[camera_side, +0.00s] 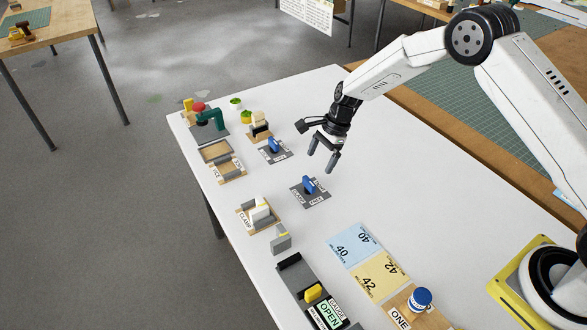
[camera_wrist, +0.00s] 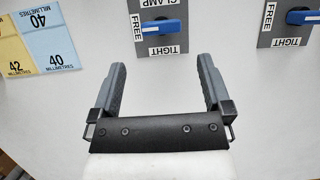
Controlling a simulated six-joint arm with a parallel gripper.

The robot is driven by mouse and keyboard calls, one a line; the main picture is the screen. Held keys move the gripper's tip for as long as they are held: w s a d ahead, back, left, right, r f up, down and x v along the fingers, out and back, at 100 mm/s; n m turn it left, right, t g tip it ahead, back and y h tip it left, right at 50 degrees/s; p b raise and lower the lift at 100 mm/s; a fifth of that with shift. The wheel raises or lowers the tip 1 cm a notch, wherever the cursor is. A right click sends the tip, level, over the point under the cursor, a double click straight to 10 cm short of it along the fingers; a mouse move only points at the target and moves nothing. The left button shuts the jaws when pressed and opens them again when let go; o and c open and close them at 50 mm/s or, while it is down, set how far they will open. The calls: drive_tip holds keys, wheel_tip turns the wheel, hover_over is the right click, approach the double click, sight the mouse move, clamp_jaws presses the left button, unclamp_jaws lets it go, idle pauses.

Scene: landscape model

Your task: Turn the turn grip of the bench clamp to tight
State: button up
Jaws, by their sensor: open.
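A blue turn grip (camera_side: 308,184) sits on a dark plate on the white table. In the wrist view this grip (camera_wrist: 165,26) is on the plate marked CLAMP, with FREE at its left and TIGHT below. The blue bar lies level across the plate, one end towards FREE and well away from TIGHT. A wooden fixture (camera_side: 259,212) with a grey-white block and a CLAMP label is at the table's left edge. My gripper (camera_side: 322,160) is open and empty, above the table and apart from the grip. Its spread fingers (camera_wrist: 162,70) show in the wrist view, below the grip.
A second, similar blue grip (camera_side: 274,146) stands farther back; it shows at the right in the wrist view (camera_wrist: 301,17). The table right of the grips is clear.

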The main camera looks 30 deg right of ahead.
sight(310, 180)
drive_tip(key=shift+w+a+f, duration=0.1)
drive_tip(key=shift+f, duration=0.1)
drive_tip(key=shift+x, duration=3.8)
drive_tip(key=shift+c, duration=0.2)
drive_tip(key=c, duration=1.1)
